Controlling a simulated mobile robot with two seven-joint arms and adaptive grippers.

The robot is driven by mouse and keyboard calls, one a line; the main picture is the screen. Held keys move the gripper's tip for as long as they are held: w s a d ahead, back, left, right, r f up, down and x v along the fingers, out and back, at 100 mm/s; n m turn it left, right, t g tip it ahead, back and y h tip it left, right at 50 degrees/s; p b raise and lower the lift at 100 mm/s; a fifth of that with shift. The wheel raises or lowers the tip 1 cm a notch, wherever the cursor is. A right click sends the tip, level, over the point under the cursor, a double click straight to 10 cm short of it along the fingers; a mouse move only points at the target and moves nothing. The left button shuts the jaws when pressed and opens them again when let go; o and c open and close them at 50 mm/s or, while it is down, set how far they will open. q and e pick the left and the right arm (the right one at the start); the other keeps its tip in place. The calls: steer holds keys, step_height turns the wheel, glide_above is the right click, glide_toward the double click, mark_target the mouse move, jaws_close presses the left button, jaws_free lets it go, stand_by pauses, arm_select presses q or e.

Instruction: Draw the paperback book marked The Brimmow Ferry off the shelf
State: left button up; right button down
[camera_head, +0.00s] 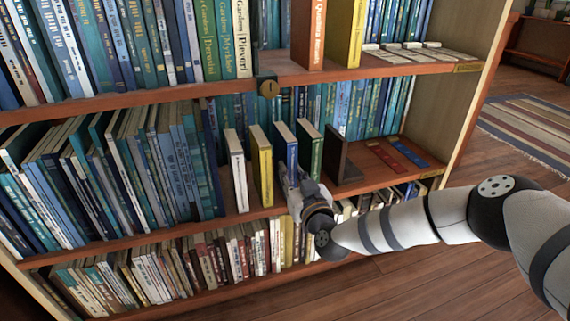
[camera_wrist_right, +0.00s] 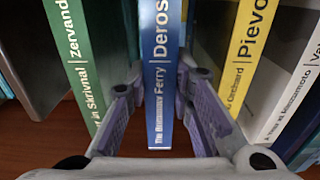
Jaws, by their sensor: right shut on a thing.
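The blue paperback (camera_head: 287,148) stands upright on the middle shelf board (camera_head: 365,184), between a yellow book (camera_head: 262,165) and a green book (camera_head: 309,150). In the right wrist view the blue book (camera_wrist_right: 158,60) has white spine lettering that reads The Brimmow Ferry, with "Deros" beyond it. My right gripper (camera_head: 289,178) is at the lower part of its spine, one finger on each side, shut on it. The right wrist view shows the gripper (camera_wrist_right: 160,85) with its purple-grey pads along the book's sides. My left gripper is not in view.
A white book (camera_head: 236,170) stands left of the yellow one, and a dark bookend (camera_head: 340,158) right of the green one. Flat red and blue books (camera_head: 400,154) lie farther right. The shelf above (camera_head: 170,93) overhangs. Open wooden floor lies in front at right.

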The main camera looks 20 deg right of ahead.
steer(key=shift+r, duration=0.6)
steer(key=shift+s+p, duration=0.1)
steer(key=shift+p, duration=0.25)
arm_select(q)
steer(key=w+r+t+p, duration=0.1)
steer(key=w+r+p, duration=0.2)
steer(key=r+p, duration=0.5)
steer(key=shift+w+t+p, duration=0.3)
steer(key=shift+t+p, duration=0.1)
steer(key=shift+p, duration=0.25)
arm_select(e)
steer(key=s, duration=1.4)
steer(key=shift+s+d, duration=0.25)
steer(key=shift+s, duration=0.15)
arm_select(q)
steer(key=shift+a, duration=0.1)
arm_select(e)
steer(key=shift+f, duration=0.1)
